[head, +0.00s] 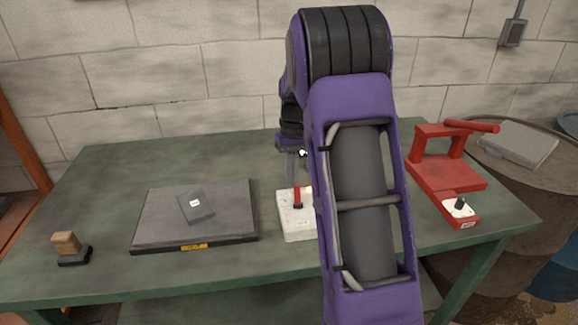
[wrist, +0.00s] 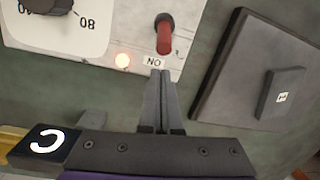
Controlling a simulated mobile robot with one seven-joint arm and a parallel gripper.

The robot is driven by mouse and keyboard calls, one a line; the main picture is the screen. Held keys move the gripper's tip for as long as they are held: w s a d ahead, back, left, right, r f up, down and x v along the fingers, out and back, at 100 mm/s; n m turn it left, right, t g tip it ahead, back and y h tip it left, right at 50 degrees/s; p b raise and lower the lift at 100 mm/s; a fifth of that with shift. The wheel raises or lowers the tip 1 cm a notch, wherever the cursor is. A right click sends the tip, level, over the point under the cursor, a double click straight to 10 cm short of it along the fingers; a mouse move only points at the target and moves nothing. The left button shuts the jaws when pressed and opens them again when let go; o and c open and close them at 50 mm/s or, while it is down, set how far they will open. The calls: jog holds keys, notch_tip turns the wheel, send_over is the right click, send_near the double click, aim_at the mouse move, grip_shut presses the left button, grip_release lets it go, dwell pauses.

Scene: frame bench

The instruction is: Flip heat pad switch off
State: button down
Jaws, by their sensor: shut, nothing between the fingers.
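The heat pad switch is a red lever (head: 297,197) on a white control box (head: 290,224), partly hidden behind my arm in the head view. In the wrist view the red lever (wrist: 164,36) leans toward a label (wrist: 154,62) that reads ON upside down. A small lamp (wrist: 123,60) beside the label glows. A dark dial (wrist: 48,5) with numbers is on the same box. My gripper (wrist: 160,74) is shut and empty, its fingertips just below the label, near the lever's tip. Whether it touches the box cannot be told. A flat grey pad (head: 150,225) lies left of the box.
A small grey block (head: 196,206) lies on the pad. A wood-handled stamp (head: 68,247) stands at the table's left. A red stand (head: 445,172) with a white dial plate is at the right. The green table (head: 110,185) is bare behind the pad. A barrel (head: 508,190) stands beyond the right edge.

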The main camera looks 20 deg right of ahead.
jog(key=shift+s+r, duration=0.25)
jog(key=shift+s, duration=0.25)
jog(key=shift+s+r, duration=0.2)
jog(key=shift+s, duration=0.3)
jog(key=shift+b, duration=0.4)
